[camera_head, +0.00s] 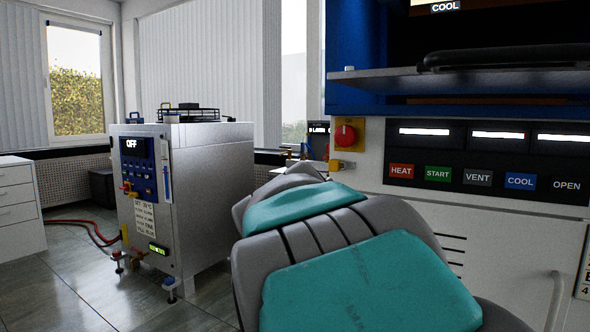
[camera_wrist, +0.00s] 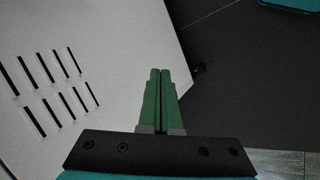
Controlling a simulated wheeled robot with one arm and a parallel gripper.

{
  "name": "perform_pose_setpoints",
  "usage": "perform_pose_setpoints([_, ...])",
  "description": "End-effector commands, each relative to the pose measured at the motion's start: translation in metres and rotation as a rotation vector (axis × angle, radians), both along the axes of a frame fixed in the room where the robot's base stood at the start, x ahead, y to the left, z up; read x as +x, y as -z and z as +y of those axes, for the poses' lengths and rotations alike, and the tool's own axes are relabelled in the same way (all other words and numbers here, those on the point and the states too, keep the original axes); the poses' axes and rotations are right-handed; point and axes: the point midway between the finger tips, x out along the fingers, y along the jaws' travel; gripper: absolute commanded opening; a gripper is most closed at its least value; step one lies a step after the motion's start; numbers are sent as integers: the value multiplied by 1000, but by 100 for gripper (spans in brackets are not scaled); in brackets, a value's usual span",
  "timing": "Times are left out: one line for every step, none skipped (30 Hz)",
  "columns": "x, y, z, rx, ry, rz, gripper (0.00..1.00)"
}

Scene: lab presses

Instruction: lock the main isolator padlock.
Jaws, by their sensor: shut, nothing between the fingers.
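The main isolator is a red rotary knob (camera_head: 345,134) on a yellow plate, on the press front in the head view. Just below it is a small yellow and grey piece (camera_head: 342,165) that looks like the padlock. It is too small to tell whether its shackle is open or closed. My gripper (camera_wrist: 160,72) shows in the wrist view with its green fingers together and nothing between them. It is in front of a white panel with dark vent slots (camera_wrist: 48,75). In the head view my own arm hides the gripper. Neither knob nor padlock shows in the wrist view.
The press's button row, with HEAT (camera_head: 401,171) at its left end, is right of the isolator. A grey chiller cabinet (camera_head: 215,190) with an OFF display stands left. Red hoses (camera_head: 85,232) lie on the floor. Tiled floor (camera_head: 70,290) is free at front left.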

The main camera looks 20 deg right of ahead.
Motion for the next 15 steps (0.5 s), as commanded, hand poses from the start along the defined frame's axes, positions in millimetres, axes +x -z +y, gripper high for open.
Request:
perform_pose_setpoints([10,-6,-5,-28,-4,-3,0])
perform_pose_setpoints([16,-11,-8,-48,-9,-6,0])
perform_pose_setpoints([25,-20,-12,-77,-14,-13,0])
perform_pose_setpoints([32,-26,-15,-102,-18,-16,0])
perform_pose_setpoints([39,-34,-19,-130,-23,-19,0])
perform_pose_setpoints([50,-45,-23,-168,-32,-27,0])
perform_pose_setpoints([60,-53,-26,-198,-39,-30,0])
perform_pose_setpoints([68,-60,-28,-227,-45,-33,0])
perform_pose_setpoints([80,-73,-31,-270,-55,-40,0])
perform_pose_setpoints([89,-81,-32,-299,-62,-45,0])
perform_pose_setpoints([97,-89,-33,-328,-70,-48,0])
perform_pose_setpoints([110,-100,-33,-366,-82,-54,0])
perform_pose_setpoints([118,-108,-33,-396,-90,-59,0])
perform_pose_setpoints([126,-115,-32,-425,-98,-62,0])
perform_pose_setpoints([138,-126,-31,-462,-109,-69,0])
